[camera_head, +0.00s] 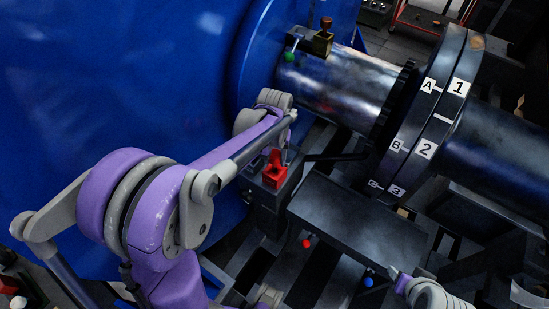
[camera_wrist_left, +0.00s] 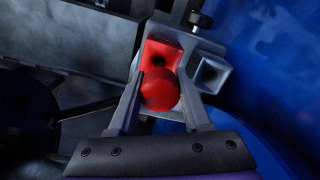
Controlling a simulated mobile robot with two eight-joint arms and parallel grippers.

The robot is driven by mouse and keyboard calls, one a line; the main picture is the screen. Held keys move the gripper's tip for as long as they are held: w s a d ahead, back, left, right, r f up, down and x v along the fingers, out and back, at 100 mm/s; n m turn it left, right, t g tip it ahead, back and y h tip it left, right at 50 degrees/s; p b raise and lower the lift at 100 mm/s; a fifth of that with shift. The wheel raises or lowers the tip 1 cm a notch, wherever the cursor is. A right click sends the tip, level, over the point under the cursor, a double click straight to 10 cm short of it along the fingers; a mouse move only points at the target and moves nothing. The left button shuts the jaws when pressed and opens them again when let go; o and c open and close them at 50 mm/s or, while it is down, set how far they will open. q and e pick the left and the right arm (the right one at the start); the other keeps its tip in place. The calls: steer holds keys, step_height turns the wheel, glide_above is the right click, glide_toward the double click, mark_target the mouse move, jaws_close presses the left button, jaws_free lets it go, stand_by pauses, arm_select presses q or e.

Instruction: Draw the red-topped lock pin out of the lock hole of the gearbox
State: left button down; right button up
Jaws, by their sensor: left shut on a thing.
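The lock pin's round red top (camera_wrist_left: 160,90) sits between the two grey fingers of my left gripper (camera_wrist_left: 160,100) in the left wrist view. The gripper is shut on it. Just beyond the top is a red square-edged block (camera_wrist_left: 163,51) on a grey housing of the gearbox. The pin's shaft and the lock hole are hidden, so I cannot tell how deep the pin sits. In the head view my left gripper (camera_head: 285,153) is at the red block (camera_head: 274,172), partly hidden by my own arm. Part of my right gripper (camera_head: 395,273) shows at the lower right; its jaws are unclear.
A large blue casing (camera_head: 130,70) fills the left. A shaft (camera_head: 340,85) runs to a coupling with number and letter labels (camera_head: 425,147). A dark flat plate (camera_head: 345,222) lies below. Red (camera_head: 306,243), blue (camera_head: 368,282) and green (camera_head: 289,57) knobs stand nearby.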

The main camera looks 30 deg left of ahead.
arm_select(q)
steer(key=shift+r+p, duration=0.7)
steer(key=shift+r, duration=0.6)
